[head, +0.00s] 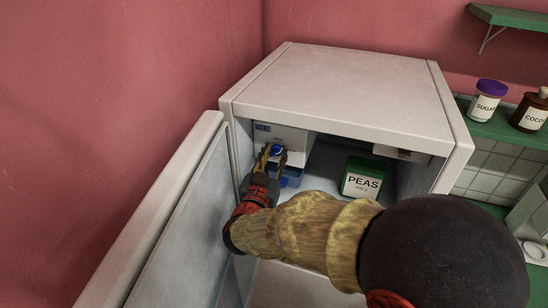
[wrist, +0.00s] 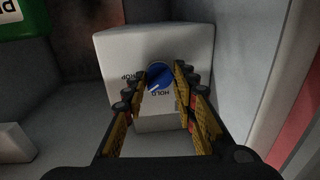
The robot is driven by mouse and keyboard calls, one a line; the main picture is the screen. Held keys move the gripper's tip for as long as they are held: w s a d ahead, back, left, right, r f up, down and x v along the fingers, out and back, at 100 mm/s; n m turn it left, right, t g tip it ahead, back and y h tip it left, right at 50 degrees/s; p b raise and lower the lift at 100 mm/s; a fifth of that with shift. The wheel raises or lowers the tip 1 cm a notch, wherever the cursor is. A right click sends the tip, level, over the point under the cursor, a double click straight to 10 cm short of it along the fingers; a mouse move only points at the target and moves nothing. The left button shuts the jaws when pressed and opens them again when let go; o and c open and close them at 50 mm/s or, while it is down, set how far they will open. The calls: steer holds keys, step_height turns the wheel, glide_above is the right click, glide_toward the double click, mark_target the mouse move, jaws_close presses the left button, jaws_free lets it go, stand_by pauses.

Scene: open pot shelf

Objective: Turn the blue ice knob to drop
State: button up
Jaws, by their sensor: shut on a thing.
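The blue ice knob (wrist: 159,73) sits on the front of a white ice unit (wrist: 120,50). In the wrist view, "DROP" is printed left of the knob and "HOLD" below it. The knob's white mark points down-left, between the two words. My gripper (wrist: 161,80) has a fingertip on each side of the knob and is shut on it. In the head view, the knob (head: 277,149) shows between the yellow fingers of my gripper (head: 273,153), at the upper left inside the freezer. The fingers partly cover it.
A green and white PEAS box (head: 362,180) stands to the right inside. The open door (head: 165,225) is close to my gripper's left. Sugar (head: 487,101) and cocoa (head: 531,110) jars stand on a green shelf outside.

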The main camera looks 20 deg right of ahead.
steer(key=shift+f, duration=0.1)
steer(key=m+b, duration=0.3)
steer(key=shift+f+b, duration=0.15)
steer(key=shift+b, duration=0.25)
steer(key=m+b, duration=0.3)
steer(key=shift+h+b, duration=0.3)
steer(key=shift+b, duration=0.05)
steer(key=shift+m, duration=0.4)
steer(key=o, duration=1.1)
